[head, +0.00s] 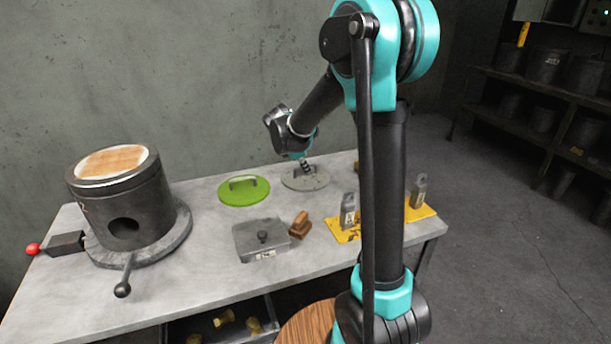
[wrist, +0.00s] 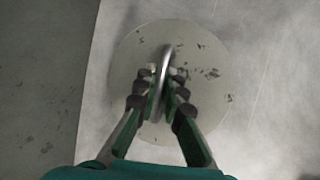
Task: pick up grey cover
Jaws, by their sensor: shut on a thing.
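The grey cover (head: 318,181) is a flat round disc near the back of the grey table, right of a green cover (head: 238,196). In the wrist view the grey cover (wrist: 205,60) has a worn face with dark chips. Its metal loop handle (wrist: 166,62) stands up between my fingers. My gripper (head: 305,168) is above the grey cover, and its two fingers (wrist: 163,88) are shut on the handle. The cover looks flat on the table; I cannot tell whether it is lifted.
A dark cylindrical furnace (head: 125,200) stands at the left with a lever and red knob. A grey box (head: 262,240) with a black knob and a brown block (head: 299,224) lie in front. A yellow mat (head: 347,230) with metal weights is at the right. Shelves (head: 540,95) hold dark pots.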

